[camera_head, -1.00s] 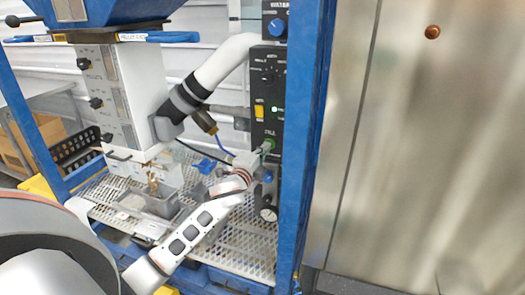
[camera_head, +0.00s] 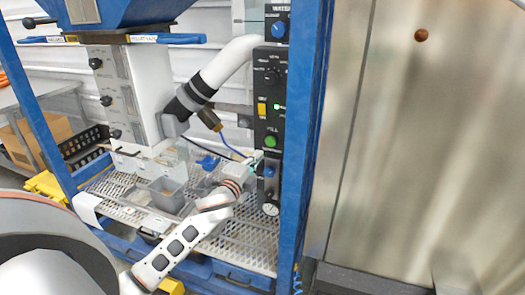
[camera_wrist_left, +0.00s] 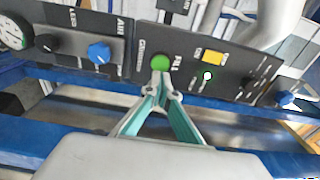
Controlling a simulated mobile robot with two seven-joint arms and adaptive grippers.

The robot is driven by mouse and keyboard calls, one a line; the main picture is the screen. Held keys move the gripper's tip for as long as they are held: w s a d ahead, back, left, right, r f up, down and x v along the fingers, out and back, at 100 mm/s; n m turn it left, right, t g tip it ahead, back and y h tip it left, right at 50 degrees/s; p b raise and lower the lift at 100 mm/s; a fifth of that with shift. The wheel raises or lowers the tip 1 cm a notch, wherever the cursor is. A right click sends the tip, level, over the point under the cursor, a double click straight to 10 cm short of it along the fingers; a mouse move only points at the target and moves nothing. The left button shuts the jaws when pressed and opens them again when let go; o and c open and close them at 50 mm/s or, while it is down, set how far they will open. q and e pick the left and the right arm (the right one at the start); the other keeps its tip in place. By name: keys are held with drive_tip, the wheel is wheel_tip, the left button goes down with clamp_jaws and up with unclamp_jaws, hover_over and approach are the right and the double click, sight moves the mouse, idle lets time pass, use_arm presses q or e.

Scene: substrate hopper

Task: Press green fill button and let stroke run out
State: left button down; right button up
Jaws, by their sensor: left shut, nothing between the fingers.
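The green FILL button (camera_head: 271,141) is on the black control panel (camera_head: 267,78), uncovered in the head view. It also shows in the left wrist view (camera_wrist_left: 160,63), just beyond my fingertips. My left gripper (camera_head: 256,157) is shut and empty, a little below and left of the button in the head view. In the left wrist view, its closed tips (camera_wrist_left: 162,80) point at the button's lower edge; a small gap seems to separate them, but contact is hard to judge. A grey pot (camera_head: 166,194) stands under the white hopper spout (camera_head: 146,162). My right gripper is out of view.
A lit indicator (camera_wrist_left: 208,76) and a yellow switch (camera_wrist_left: 214,58) sit beside the button. A blue frame post (camera_head: 305,150) stands right of the panel. A perforated shelf (camera_head: 245,238) lies below.

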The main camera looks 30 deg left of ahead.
use_arm(q)
drive_tip(key=shift+s+d, duration=0.25)
drive_tip(key=shift+s, duration=1.1)
drive_tip(key=shift+s+d, duration=0.2)
drive_tip(key=shift+s, duration=1.1)
